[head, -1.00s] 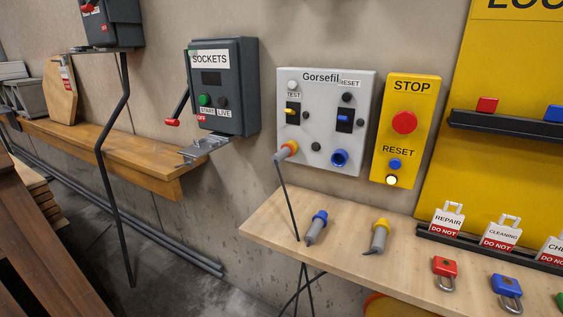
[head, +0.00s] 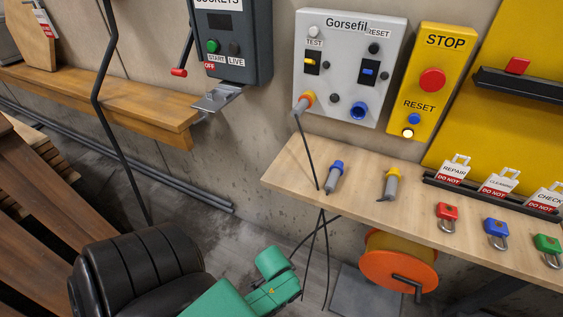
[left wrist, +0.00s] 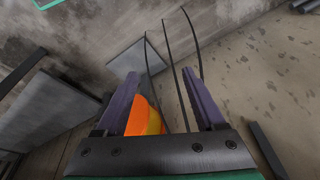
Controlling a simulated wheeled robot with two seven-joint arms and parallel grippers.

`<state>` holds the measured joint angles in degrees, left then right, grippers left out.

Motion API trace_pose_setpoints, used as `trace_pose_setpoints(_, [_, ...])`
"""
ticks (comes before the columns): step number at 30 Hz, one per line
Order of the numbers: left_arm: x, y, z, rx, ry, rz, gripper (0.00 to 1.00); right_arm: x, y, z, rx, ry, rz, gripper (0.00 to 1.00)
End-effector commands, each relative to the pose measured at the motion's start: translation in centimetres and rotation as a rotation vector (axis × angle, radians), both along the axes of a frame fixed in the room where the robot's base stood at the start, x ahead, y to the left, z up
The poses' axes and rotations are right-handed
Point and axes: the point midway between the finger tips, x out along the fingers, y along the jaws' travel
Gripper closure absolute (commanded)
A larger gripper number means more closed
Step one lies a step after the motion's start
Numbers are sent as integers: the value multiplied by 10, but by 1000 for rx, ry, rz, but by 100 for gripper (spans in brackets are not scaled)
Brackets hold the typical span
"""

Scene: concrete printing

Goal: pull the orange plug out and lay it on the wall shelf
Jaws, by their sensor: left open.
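The plugged-in orange plug (head: 306,100) has a grey handle and sits in the lower left socket of the grey Gorsefil panel (head: 350,52). A black cable hangs from it past the shelf edge. The wooden wall shelf (head: 300,158) is below the panel. My left arm, black and green, enters the head view at the bottom, low in front of the wall. My left gripper (left wrist: 161,74) shows in the left wrist view, its two purple fingers apart with nothing held between them. The plug is not seen in that view. My right gripper is not in view.
A blue plug (head: 336,173) and a yellow-orange plug (head: 392,182) lie on the shelf. Padlocks, including a red one (head: 447,216), lie to the right. An orange cable reel (head: 400,265) is under the shelf. A metal bracket (head: 217,98) juts out left of the panel.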

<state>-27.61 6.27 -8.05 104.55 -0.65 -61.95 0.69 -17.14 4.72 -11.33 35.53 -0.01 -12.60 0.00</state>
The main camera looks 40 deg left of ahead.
Motion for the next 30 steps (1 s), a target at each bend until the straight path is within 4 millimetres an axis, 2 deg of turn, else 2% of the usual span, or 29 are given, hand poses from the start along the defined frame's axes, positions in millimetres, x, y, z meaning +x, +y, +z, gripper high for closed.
trace_pose_setpoints(1, [12,6,50,11,-43,14,29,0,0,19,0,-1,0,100])
trace_pose_setpoints(4, [37,33,135,66,-170,79,29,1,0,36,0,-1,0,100])
trace_pose_setpoints(6, [57,61,190,123,-308,145,29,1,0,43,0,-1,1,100])
trace_pose_setpoints(8, [75,88,236,181,-453,202,29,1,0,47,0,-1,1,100])
trace_pose_setpoints(9, [86,105,266,220,-561,234,29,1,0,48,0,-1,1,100])
trace_pose_setpoints(12, [110,139,337,305,-828,264,29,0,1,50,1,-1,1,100])
trace_pose_setpoints(15, [123,152,390,355,-1026,243,29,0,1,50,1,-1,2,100])
trace_pose_setpoints(17, [126,154,408,368,-1092,226,29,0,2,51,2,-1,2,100])
trace_pose_setpoints(19, [129,155,417,374,-1126,215,29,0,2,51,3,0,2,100])
trace_pose_setpoints(23, [144,160,417,372,-1130,215,29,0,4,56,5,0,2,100])
trace_pose_setpoints(30, [196,182,410,374,-1126,215,29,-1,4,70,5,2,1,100])
